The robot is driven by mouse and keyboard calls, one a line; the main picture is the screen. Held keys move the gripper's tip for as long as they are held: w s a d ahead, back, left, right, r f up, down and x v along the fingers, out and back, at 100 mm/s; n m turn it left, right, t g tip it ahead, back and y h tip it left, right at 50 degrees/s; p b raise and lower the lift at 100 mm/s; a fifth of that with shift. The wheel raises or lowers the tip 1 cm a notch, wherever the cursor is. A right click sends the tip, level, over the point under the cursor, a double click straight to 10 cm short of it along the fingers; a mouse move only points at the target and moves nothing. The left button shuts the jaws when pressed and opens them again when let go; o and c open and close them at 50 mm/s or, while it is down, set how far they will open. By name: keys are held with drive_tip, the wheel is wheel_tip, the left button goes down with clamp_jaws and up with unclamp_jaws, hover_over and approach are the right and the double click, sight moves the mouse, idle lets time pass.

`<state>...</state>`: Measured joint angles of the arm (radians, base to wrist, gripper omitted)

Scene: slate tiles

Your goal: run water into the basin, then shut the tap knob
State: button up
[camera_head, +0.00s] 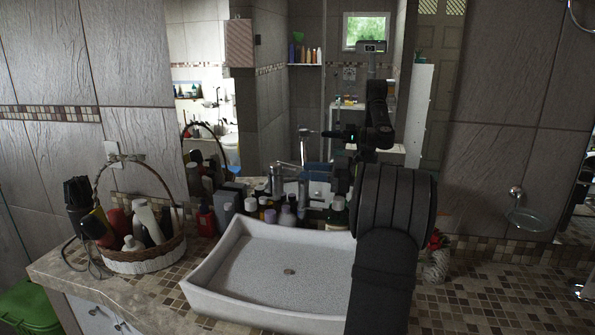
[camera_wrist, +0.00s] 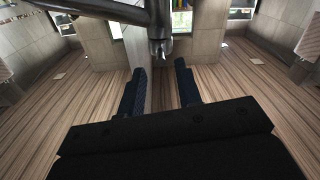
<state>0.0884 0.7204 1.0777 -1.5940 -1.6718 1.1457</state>
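The pale stone basin (camera_head: 245,265) stands on the counter, and its drain shows on the bare floor of it. I see no water in it. The metal tap (camera_head: 303,152) rises behind the basin, partly mixed with mirror reflections. In the wrist view the tap (camera_wrist: 160,18) crosses the top, with a short metal end hanging just beyond my fingertips. I cannot tell which part is the knob. My gripper (camera_wrist: 160,68) is open, with dark blue fingers apart and nothing between them. In the head view my arm covers the basin's right side, and the gripper is near the tap.
A wicker basket (camera_head: 150,260) of bottles stands left of the basin. Several bottles (camera_head: 268,212) line the back edge behind it. A mirror fills the wall behind.

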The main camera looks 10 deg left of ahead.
sight(291, 169)
drive_tip(key=d, duration=1.2)
drive_tip(key=shift+d, duration=0.25)
drive_tip(key=shift+w+a, duration=0.1)
drive_tip(key=a, duration=1.7)
drive_tip(key=shift+a, duration=0.15)
drive_tip(key=d, duration=1.7)
drive_tip(key=a, duration=1.7)
drive_tip(key=shift+s, duration=0.2)
drive_tip(key=shift+s+r+m+t, duration=0.1)
drive_tip(key=shift+s+m+t, duration=0.2)
drive_tip(key=shift+m+t, duration=0.35)
drive_tip(key=shift+s+m+t, duration=0.25)
drive_tip(key=shift+m+t, duration=0.4)
drive_tip(key=shift+t, duration=0.8)
